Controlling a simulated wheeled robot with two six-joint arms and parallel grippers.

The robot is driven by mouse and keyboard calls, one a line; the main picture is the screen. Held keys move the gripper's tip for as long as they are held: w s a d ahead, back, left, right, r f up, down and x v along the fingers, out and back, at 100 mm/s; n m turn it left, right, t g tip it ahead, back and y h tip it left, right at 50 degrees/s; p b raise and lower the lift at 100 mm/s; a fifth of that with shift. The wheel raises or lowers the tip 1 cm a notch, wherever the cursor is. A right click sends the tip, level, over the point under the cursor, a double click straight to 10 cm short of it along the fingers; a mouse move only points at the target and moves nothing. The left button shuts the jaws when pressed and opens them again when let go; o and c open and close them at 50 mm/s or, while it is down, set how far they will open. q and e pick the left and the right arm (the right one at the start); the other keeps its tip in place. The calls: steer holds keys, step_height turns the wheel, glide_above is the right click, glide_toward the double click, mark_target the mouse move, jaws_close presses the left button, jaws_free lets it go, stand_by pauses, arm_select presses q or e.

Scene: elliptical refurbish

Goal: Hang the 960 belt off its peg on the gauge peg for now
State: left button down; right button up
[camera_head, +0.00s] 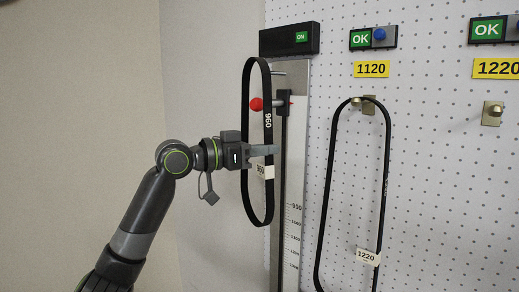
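The 960 belt (246,150) is a black, narrow upright loop with "960" printed on its right strand and a pale tag (265,171). The belt stands in front of the gauge (294,180), a pale scale strip with a dark rail. A short gauge peg (279,73) shows near the belt's top; whether the belt rests on it I cannot tell. A red knob (256,104) on the slider shows inside the loop's outline. My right gripper is not in view.
A black box with a green ON sign (302,37) sits above the gauge. Right of it, a long belt (325,190) tagged 1220 hangs from the peg under the 1120 label (371,69). The peg (492,113) under the 1220 label is empty.

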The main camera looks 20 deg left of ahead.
arm_select(q)
steer(key=w+d+f, duration=0.2)
steer(key=w, duration=0.4)
steer(key=shift+w+d+f, duration=0.15)
steer(key=shift+w+d, duration=0.05)
steer(key=shift+w, duration=0.15)
stand_by(0.5)
stand_by(0.5)
steer(key=shift+f, duration=0.1)
steer(key=c, duration=1.5)
jaws_free()
steer(key=shift+c, duration=0.2)
